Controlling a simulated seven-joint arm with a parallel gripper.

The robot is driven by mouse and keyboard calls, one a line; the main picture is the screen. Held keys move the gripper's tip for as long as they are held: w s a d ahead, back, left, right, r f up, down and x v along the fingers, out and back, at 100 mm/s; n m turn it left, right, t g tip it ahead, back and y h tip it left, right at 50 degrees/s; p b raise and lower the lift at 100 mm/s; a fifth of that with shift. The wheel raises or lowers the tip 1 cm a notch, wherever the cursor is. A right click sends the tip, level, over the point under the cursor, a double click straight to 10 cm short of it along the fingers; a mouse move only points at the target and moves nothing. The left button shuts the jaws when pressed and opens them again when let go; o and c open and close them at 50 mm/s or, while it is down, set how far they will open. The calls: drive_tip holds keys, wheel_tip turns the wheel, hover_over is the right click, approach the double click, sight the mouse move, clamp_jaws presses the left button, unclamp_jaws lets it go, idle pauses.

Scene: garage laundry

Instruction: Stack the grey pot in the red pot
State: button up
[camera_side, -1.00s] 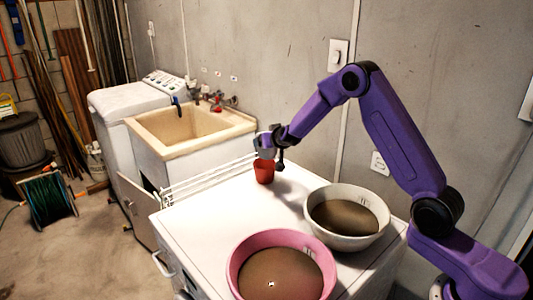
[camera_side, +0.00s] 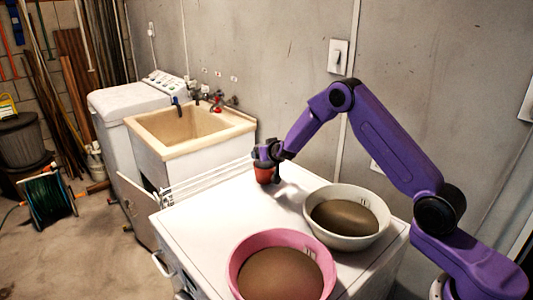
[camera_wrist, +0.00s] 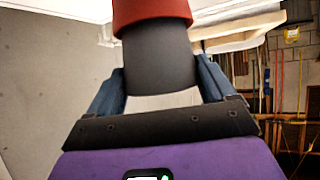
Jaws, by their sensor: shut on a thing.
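The small red pot (camera_side: 264,174) stands upright on the white worktop near its far left corner. My gripper (camera_side: 267,160) is right over it, low at its rim. In the wrist view the dark grey pot (camera_wrist: 158,62) sits between the two blue fingers of my gripper (camera_wrist: 160,82), which is shut on it. The red pot (camera_wrist: 152,12) shows at the top of that view, around the far end of the grey pot. The grey pot's far end is hidden inside the red pot. In the side view the gripper covers most of the grey pot.
A white basin (camera_side: 318,232) and a pink basin (camera_side: 236,275), each with brown contents, stand on the worktop (camera_side: 215,215) nearer my base. A sink (camera_side: 165,150) and a white drying rack (camera_side: 205,178) lie to the left. The wall is close behind.

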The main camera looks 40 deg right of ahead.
drive_tip(key=shift+f, duration=0.45)
drive_tip(key=o, duration=0.9)
drive_tip(key=shift+c, duration=0.2)
drive_tip(key=shift+r, duration=0.25)
drive_tip(key=v, duration=1.2)
drive_tip(key=shift+r, duration=0.35)
